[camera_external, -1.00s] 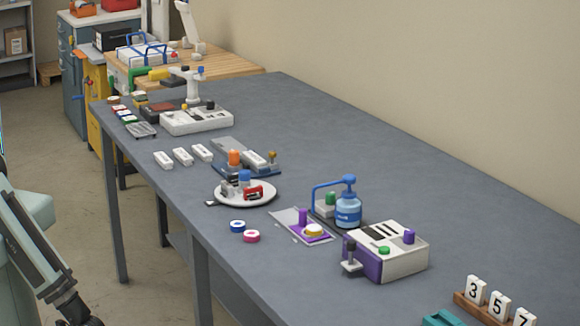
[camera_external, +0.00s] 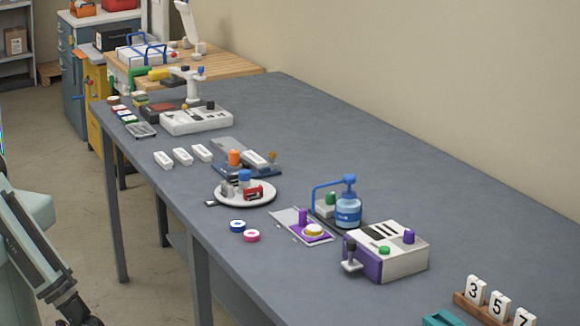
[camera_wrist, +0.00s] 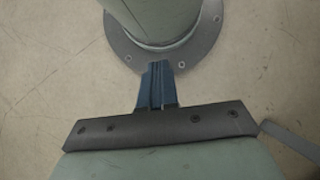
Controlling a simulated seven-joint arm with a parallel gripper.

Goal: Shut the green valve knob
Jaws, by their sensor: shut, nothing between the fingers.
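A green cap-like part (camera_external: 330,199) stands beside the blue bottle. I cannot tell for sure which is the valve knob, or how far it is turned. My gripper (camera_wrist: 155,68) shows in the wrist view with its blue fingers together and empty, above the floor. It is away from the bench, and neither green part is in the wrist view.
The grey bench (camera_external: 430,180) is clear along its wall side. A blue bottle (camera_external: 348,212) with a bent blue tube stands behind the white and purple box (camera_external: 400,262). Numbered blocks (camera_external: 498,304) stand at the near right. A bolted round flange (camera_wrist: 200,45) lies near my fingers.

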